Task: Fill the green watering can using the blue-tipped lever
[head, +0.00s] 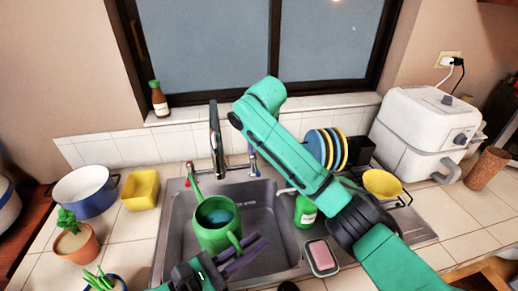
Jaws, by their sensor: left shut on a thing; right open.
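The green watering can (217,236) is upright over the left part of the sink, its open top below the metal faucet (215,140). Its inside looks bluish; I cannot tell how much water it holds. My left gripper (240,254) is shut on the can's near right side, at the handle. The blue-tipped lever (251,153) is right of the faucet, close to my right forearm. A red-tipped lever (189,178) is at the left.
The sink (262,196) has a green soap bottle (305,212) and a pink sponge in a dish (321,256) near its right side. A yellow container (141,190), a pot (86,190) and plants stand left. Plates (318,146) and a white appliance (420,125) stand right.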

